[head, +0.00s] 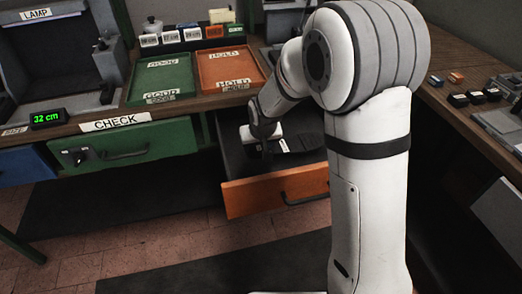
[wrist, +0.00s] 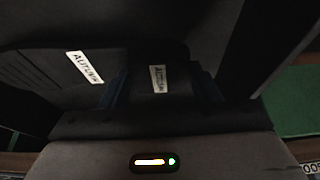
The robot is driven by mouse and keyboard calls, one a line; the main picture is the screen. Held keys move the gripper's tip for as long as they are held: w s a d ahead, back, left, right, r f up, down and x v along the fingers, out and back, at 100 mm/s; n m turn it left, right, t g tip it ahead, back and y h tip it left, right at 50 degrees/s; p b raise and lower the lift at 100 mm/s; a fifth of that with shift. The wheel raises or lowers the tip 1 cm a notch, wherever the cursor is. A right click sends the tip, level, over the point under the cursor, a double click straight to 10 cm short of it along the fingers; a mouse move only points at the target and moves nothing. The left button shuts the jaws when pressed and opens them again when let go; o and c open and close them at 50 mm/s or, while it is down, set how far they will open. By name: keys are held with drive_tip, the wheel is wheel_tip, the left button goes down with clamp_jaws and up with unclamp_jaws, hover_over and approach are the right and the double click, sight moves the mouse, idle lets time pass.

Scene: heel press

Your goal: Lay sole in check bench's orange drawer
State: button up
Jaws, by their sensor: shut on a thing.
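The orange drawer (head: 262,196) of the check bench stands open, with a dark inside. My gripper (head: 270,146) is down inside the drawer opening. In the wrist view my gripper (wrist: 161,88) is shut on a dark sole (wrist: 158,78) with a white "AUTUMN" label between the fingers. Another dark piece (wrist: 84,67) with a like label lies to its left, and it seems to be a second sole. A dark shape with a white label (head: 284,146) shows beside my gripper in the head view. Whether the held sole touches the drawer floor I cannot tell.
A green drawer (head: 125,153) left of it, under the CHECK sign (head: 115,121), is shut. Green GOOD (head: 162,77) and orange HOLD (head: 228,70) trays stand on the bench top above. A display (head: 46,118) reads 32 cm. Small blocks lie on the right bench.

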wheel_tip(320, 180, down, 2)
drive_tip(key=shift+f, duration=0.1)
drive_tip(key=shift+f+b, duration=0.6)
drive_tip(key=shift+b, duration=0.05)
drive_tip(key=o, duration=1.1)
